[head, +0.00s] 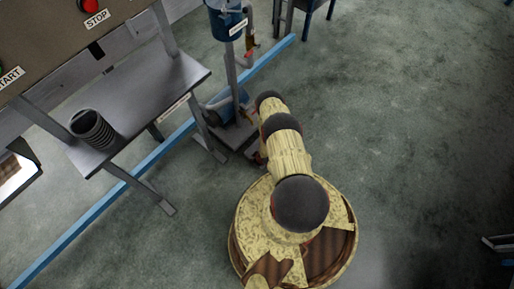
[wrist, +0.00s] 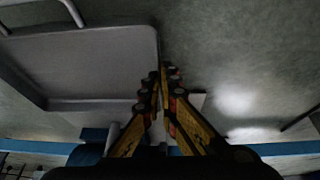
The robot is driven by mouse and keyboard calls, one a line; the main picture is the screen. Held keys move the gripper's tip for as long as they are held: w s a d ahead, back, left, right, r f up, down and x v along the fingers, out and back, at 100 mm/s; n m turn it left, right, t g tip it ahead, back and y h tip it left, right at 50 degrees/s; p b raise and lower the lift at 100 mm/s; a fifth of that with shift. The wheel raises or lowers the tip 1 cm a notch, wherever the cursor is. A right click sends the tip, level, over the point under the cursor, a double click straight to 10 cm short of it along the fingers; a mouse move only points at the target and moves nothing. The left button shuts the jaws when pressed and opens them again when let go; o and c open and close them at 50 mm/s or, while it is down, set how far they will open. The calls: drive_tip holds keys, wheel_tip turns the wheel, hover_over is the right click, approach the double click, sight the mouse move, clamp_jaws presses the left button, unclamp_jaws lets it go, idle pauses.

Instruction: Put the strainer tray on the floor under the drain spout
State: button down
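The strainer tray (wrist: 85,65) is a grey, shallow, rimmed panel filling the upper left of the wrist view. In the head view a dark grey slab that looks like it (head: 236,134) is low beside the blue tank's stand, partly hidden by my arm. My gripper (wrist: 163,75) has its fingers close together at the tray's right edge, seemingly shut on the rim. Whether the tray touches the floor is unclear. A pipe with a red part (head: 250,44), apparently the drain spout, hangs beside the labelled blue tank (head: 226,22).
A grey bench (head: 160,90) with a dark ribbed cup (head: 92,128) stands left, below a panel with START and STOP labels. A blue floor line (head: 70,232) runs past the bench legs. The floor (head: 400,110) on the right is mostly clear.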

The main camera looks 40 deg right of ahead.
drive_tip(key=d+f, duration=0.1)
drive_tip(key=d+f+b, duration=0.1)
drive_tip(key=f, duration=0.1)
drive_tip(key=w+d+f+b, duration=0.1)
drive_tip(key=shift+d+f, duration=0.1)
drive_tip(key=shift+f, duration=0.25)
drive_tip(key=shift+w+d+f+b, duration=0.15)
drive_tip(key=shift+f+b, duration=0.35)
drive_tip(key=shift+f, duration=0.4)
drive_tip(key=shift+s+d+f+b, duration=0.15)
drive_tip(key=shift+f+b, duration=0.35)
drive_tip(key=shift+f, duration=0.5)
drive_tip(key=c, duration=2.1)
unclamp_jaws()
drive_tip(key=shift+c, duration=0.2)
drive_tip(key=shift+o, duration=0.5)
